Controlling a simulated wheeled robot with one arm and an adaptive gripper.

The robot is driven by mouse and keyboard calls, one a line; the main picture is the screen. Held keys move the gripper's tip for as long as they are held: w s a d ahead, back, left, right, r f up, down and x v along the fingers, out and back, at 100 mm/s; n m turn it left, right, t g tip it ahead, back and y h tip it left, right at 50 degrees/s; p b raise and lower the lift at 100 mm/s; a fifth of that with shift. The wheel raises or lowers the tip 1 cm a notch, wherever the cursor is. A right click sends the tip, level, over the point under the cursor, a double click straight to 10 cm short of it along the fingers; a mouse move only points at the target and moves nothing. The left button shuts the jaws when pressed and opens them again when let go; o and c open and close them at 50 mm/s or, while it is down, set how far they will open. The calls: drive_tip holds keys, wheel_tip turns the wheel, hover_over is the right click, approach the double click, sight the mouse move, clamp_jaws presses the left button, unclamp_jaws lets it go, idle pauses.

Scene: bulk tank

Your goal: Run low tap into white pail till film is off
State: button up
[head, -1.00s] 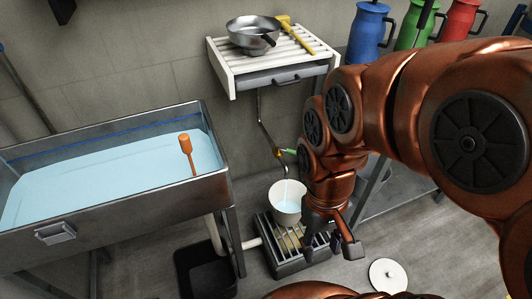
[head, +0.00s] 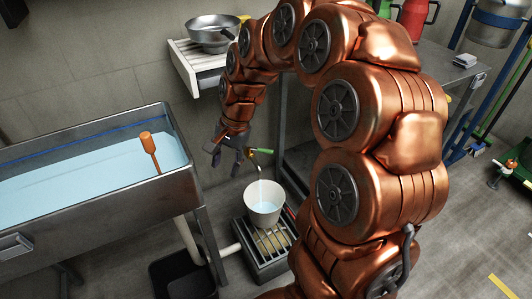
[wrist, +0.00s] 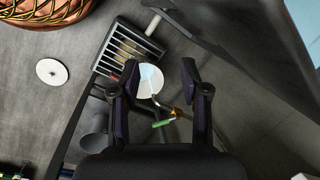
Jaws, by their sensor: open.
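The white pail (head: 262,218) stands upright on a slatted drain grate (head: 262,262) under the low tap (head: 257,164). The tap has a green lever (head: 263,151), and a thin pale stream falls from its spout into the pail. Pale blue liquid shows inside the pail; I cannot tell whether it carries a film. My gripper (head: 228,153) is open and empty, above and to the left of the pail, close to the tap. In the wrist view the pail (wrist: 149,80) and green lever (wrist: 161,123) show between and just below my open fingers (wrist: 160,78).
A steel tank (head: 185,195) of pale blue liquid, with an orange-handled tool (head: 149,150) in it, stands left. A black bin (head: 182,275) sits below it. A slatted shelf (head: 190,62) holds a steel pan (head: 213,32). A white disc (wrist: 51,72) lies on the floor.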

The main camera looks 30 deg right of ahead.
drive_tip(key=w+d+f+m+t+b, duration=0.2)
drive_tip(key=w+d+f+m, duration=0.5)
drive_tip(key=w+d, duration=0.35)
drive_tip(key=m+t+h+b, duration=0.1)
drive_tip(key=m+t+b, duration=0.15)
drive_tip(key=m, duration=0.55)
approach(265, 150)
drive_tip(key=shift+g, duration=0.25)
drive_tip(key=shift+w+b+x, duration=0.15)
drive_tip(key=shift+b+x, duration=0.4)
drive_tip(key=shift+x, duration=1.65)
drive_tip(key=shift+w+b+x, duration=0.1)
drive_tip(key=shift+b+x, duration=0.45)
drive_tip(key=shift+x, duration=1.6)
drive_tip(key=shift+r, duration=0.1)
clamp_jaws()
